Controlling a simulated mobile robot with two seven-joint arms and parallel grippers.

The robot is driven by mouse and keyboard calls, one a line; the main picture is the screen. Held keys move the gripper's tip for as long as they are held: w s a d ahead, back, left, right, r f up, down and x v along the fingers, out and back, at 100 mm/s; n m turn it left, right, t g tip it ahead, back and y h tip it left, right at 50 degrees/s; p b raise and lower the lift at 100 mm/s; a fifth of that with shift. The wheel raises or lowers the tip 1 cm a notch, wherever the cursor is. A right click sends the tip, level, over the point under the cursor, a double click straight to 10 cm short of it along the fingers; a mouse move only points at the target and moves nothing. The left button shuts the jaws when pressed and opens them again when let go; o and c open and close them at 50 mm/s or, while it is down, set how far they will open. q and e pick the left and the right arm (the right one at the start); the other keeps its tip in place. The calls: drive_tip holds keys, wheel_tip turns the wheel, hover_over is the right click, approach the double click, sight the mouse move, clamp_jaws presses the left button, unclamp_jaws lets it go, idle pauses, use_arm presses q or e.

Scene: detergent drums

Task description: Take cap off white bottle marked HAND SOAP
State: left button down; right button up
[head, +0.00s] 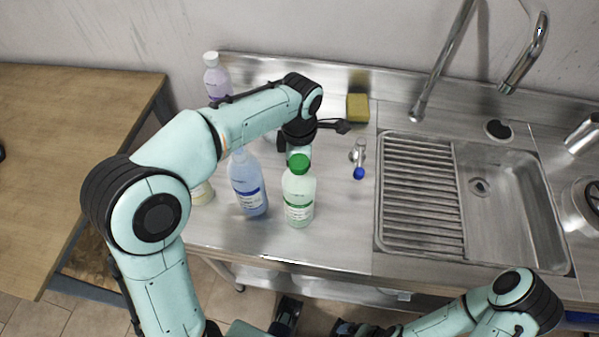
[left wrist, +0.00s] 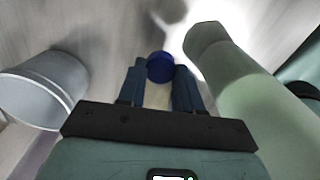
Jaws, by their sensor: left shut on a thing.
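My left gripper (left wrist: 160,72) is shut on a round blue cap (left wrist: 160,66) between its fingertips. A pale strip shows below the cap between the fingers; I cannot tell if it is a bottle neck. In the head view my left arm crosses the counter and hides much of this grasp. A whitish bottle (head: 203,193) is partly hidden behind my left arm. I cannot read a HAND SOAP label on any bottle. My right arm is low at the right; its gripper cannot be made out clearly.
A green-capped bottle (head: 299,195) and a blue bottle (head: 249,187) stand near the counter front. A lilac bottle (head: 216,78) stands at the back left. A yellow sponge (head: 358,107), a blue-ended metallic item (head: 359,160) and the sink (head: 497,185) lie right.

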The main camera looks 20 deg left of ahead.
use_arm(q)
drive_tip(key=shift+f+b, duration=0.35)
drive_tip(key=shift+f, duration=1.7)
drive_tip(key=shift+f, duration=0.15)
drive_tip(key=c, duration=0.8)
unclamp_jaws()
wheel_tip(320, 180, up, 12)
drive_tip(key=shift+r+p, duration=0.2)
drive_tip(key=shift+p, duration=0.95)
